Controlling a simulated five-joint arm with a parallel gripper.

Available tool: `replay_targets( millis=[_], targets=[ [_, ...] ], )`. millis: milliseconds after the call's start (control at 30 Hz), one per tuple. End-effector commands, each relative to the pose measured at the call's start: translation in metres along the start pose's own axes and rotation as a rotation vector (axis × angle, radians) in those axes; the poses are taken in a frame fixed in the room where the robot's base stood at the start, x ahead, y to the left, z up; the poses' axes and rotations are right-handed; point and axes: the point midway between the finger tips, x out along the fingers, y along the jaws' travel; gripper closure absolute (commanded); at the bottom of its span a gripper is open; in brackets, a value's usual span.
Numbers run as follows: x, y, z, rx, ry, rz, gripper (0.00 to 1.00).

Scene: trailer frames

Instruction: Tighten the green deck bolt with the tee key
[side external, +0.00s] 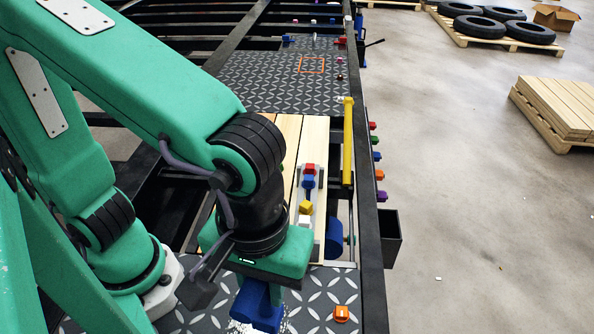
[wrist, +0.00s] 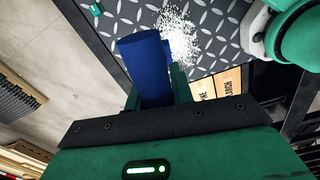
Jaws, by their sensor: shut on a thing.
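My gripper (side external: 262,290) is low over the front deck plate, shut on a blue object (side external: 258,308). In the wrist view the blue object (wrist: 143,62) is thick with a rounded end and sits between the green fingers of my gripper (wrist: 157,88). A small green piece (wrist: 96,9), which may be the green deck bolt, sits on the plate at the top edge of the wrist view, apart from the blue object. I cannot make it out in the side view.
White granules (wrist: 178,40) lie on the plate beside the blue object. An orange bolt-like piece (side external: 341,313) is on the plate to the right. A yellow bar (side external: 348,140) stands by the frame rail. A black bin (side external: 391,238) hangs outside the rail.

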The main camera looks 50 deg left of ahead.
Motion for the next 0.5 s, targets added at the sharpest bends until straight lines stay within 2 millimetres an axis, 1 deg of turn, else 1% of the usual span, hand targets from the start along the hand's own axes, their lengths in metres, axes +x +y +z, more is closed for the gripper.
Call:
replay_targets(
  millis=[33,200,367,500],
  targets=[
    [-0.008,0.001,0.000,0.000,-0.001,0.006,1.00],
    [-0.031,0.002,-0.002,-0.011,-0.001,0.004,1.00],
    [-0.031,0.011,-0.022,-0.123,0.000,0.001,1.00],
    [-0.032,0.020,-0.044,-0.238,0.000,0.001,1.00]
  ],
)
